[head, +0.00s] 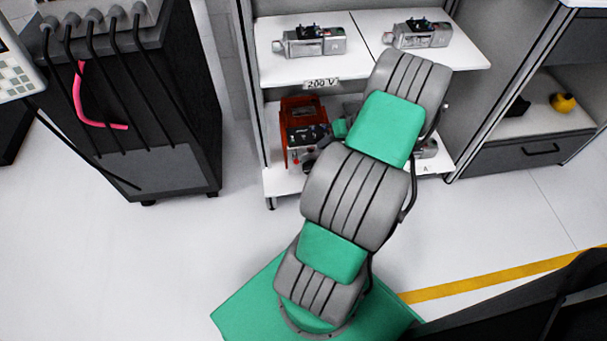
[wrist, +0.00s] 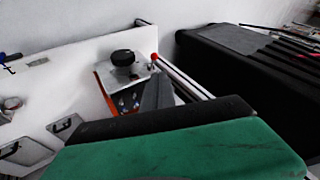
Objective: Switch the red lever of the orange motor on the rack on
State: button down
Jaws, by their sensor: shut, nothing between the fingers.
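The orange motor (head: 291,117) sits at the left end of the rack's lower shelf, with a grey block and dark connectors at its front. It also shows in the wrist view (wrist: 104,86), with a round black knob on its grey top. The red lever's ball tip (wrist: 154,57) stands at the motor's right side in the wrist view. A small red spot also shows at the motor's front in the head view. My gripper (wrist: 158,88) is shut and empty, just below the red ball in the wrist view. I cannot tell whether it touches the lever.
The rack's upper shelf (head: 375,67) carries two grey motors (head: 314,40) (head: 420,33). My arm hides much of the lower shelf. A dark cabinet with cables (head: 165,110) stands left of the rack. Open floor (head: 110,260) lies in front.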

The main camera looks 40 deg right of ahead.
aim_at(298, 161)
jog(key=shift+s+d+f, duration=0.5)
jog(key=shift+f, duration=0.15)
jog(key=shift+f, duration=0.1)
jog(key=b+x, duration=0.4)
jog(key=x, duration=1)
jog(key=shift+w, duration=0.2)
